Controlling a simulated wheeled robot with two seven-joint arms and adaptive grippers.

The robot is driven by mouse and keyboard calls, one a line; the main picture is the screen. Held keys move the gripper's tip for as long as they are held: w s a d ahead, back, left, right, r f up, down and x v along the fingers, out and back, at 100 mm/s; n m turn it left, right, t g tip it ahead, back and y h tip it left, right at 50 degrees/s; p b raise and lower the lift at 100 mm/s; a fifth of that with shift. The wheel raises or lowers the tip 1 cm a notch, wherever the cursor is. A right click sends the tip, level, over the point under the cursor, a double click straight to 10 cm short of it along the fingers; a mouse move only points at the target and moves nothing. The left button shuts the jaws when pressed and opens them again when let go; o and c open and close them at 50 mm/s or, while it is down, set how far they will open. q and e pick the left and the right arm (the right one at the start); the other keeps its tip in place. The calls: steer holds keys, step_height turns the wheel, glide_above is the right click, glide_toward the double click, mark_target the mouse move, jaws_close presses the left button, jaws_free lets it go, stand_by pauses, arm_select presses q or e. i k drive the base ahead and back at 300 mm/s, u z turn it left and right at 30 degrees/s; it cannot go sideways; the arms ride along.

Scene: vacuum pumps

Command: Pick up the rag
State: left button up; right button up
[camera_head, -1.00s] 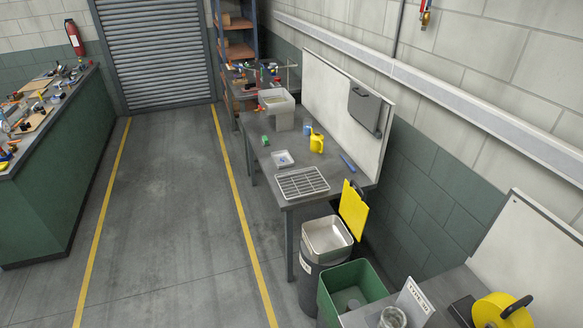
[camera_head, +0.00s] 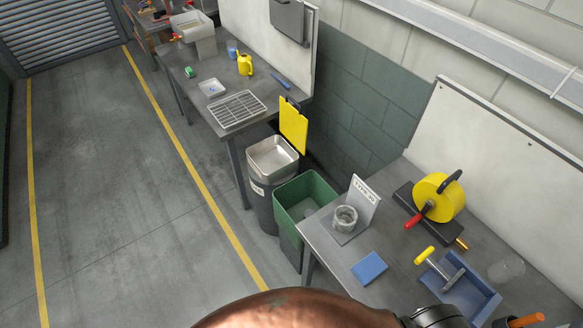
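A flat blue square (camera_head: 369,267), which looks like a folded rag, lies on the near edge of the grey workbench at the lower right. It lies in front of a glass jar and a small white sign and touches neither. Neither of my grippers is in view, so I cannot see whether they are open or shut. A rounded copper-brown shape and a black part fill the bottom edge, and I cannot tell what they are.
The bench also holds the jar (camera_head: 345,218), a yellow reel (camera_head: 439,197), a blue tray (camera_head: 479,299) and a clear glass (camera_head: 506,269). A green bin (camera_head: 305,196) stands left of it, beside a grey bin (camera_head: 262,205). The floor at left is clear.

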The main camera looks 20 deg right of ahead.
mark_target(372, 266)
steer(key=z, duration=1.8)
